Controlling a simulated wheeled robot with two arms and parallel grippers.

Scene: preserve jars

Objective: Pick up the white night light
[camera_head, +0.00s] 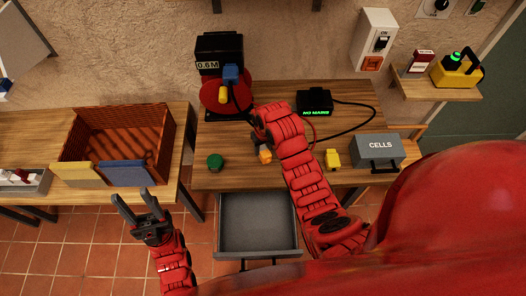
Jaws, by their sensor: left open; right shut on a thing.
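I cannot make out a white night light for certain. Small white and red pieces (18,176) lie in a grey tray at the far left, too small to tell apart. My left gripper (136,208) is open and empty, its fingers pointing up-left, over the floor in front of the left bench. My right gripper (262,138) is over the middle table, partly hidden by its own arm. It is shut, apparently on a small orange thing (265,155) at its fingertips, mostly hidden.
The left bench holds an orange-brown crate (165,130) with yellow and blue cloths. The table holds a red-and-black machine (212,96), a black NO MAINS box (314,103), a green knob (215,161), a yellow piece (332,159) and a grey CELLS box (375,148). An open drawer (258,253) juts out below.

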